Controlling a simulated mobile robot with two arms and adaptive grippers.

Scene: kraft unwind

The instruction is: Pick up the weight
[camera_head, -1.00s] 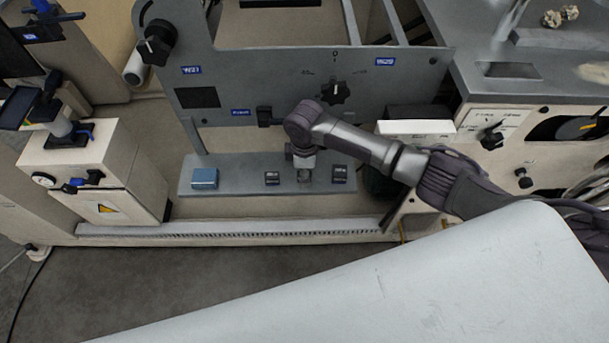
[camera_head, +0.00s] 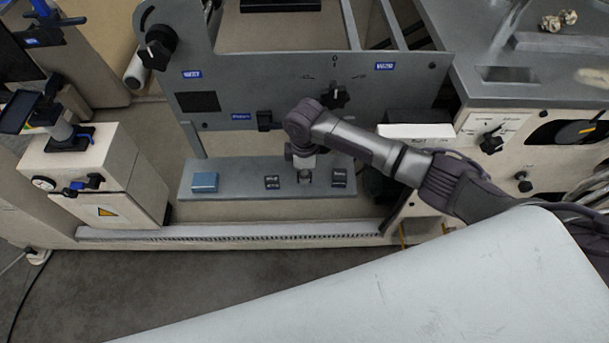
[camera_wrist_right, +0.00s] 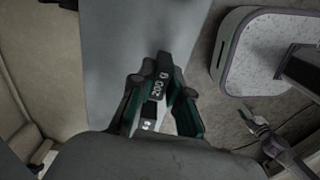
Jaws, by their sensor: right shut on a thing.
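My right gripper (camera_wrist_right: 160,105) is shut on a dark weight (camera_wrist_right: 159,85) marked "200 g" in the right wrist view. In the head view my right gripper (camera_head: 305,172) points down over the grey shelf (camera_head: 230,172), and the weight shows only as a small dark shape at its tip. Whether the weight touches the shelf is hard to tell. Another dark block with a label (camera_head: 272,182) stands left of the gripper, and a similar one (camera_head: 339,178) stands to its right. My left gripper is not in view.
A blue block (camera_head: 204,182) sits at the left end of the shelf. A grey machine panel with black knobs (camera_head: 335,95) rises behind it. A cream box (camera_head: 100,175) stands to the left. A large pale surface (camera_head: 400,285) fills the lower right.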

